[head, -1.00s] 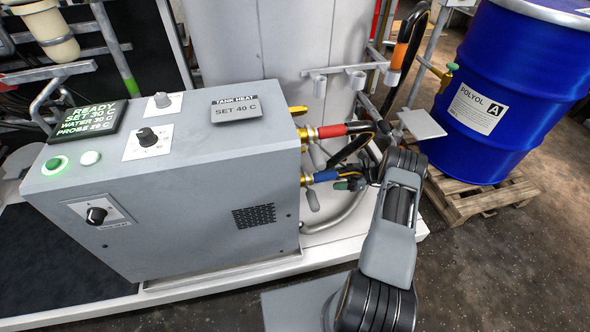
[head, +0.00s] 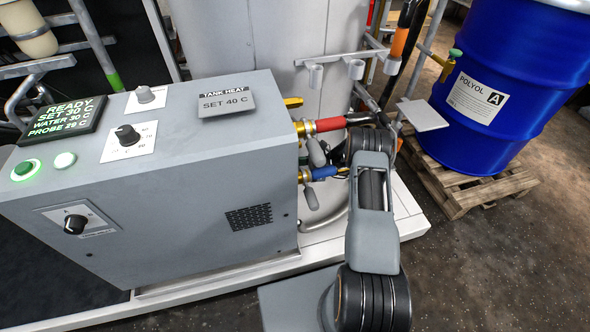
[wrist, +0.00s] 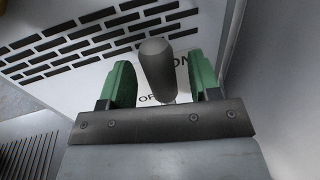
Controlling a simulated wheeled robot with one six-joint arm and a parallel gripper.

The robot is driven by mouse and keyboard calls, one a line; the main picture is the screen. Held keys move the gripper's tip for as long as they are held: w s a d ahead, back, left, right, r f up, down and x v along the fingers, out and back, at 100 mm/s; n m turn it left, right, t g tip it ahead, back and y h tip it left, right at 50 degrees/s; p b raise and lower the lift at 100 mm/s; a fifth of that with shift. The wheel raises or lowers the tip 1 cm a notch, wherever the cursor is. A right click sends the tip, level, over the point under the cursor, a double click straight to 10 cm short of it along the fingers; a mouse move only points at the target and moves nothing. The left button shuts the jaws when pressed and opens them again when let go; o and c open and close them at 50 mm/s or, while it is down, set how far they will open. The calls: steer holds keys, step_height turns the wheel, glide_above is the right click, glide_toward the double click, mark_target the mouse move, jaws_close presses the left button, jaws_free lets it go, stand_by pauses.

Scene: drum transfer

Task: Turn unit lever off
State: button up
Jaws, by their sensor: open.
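In the wrist view a dark grey lever (wrist: 157,68) stands up from a white plate (wrist: 103,78) lettered ON and, partly hidden, OF. My gripper (wrist: 163,78) is open, with one green finger on each side of the lever. A small gap shows on both sides. In the head view my gripper is hidden behind my arm, close to the right side of the grey heater unit (head: 170,205). Two grey lever handles show at the hose fittings there, an upper one (head: 316,152) and a lower one (head: 311,196). I cannot tell which is between my fingers.
A red-sleeved hose (head: 325,124) and a blue-sleeved hose (head: 324,172) leave the unit's right side near my arm. A blue drum (head: 500,85) stands on a wooden pallet (head: 470,190) at right. A lit display (head: 65,117) reads READY. The floor at lower right is clear.

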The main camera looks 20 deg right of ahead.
steer(key=shift+w+a, duration=0.1)
steer(key=shift+a, duration=0.65)
jaws_close()
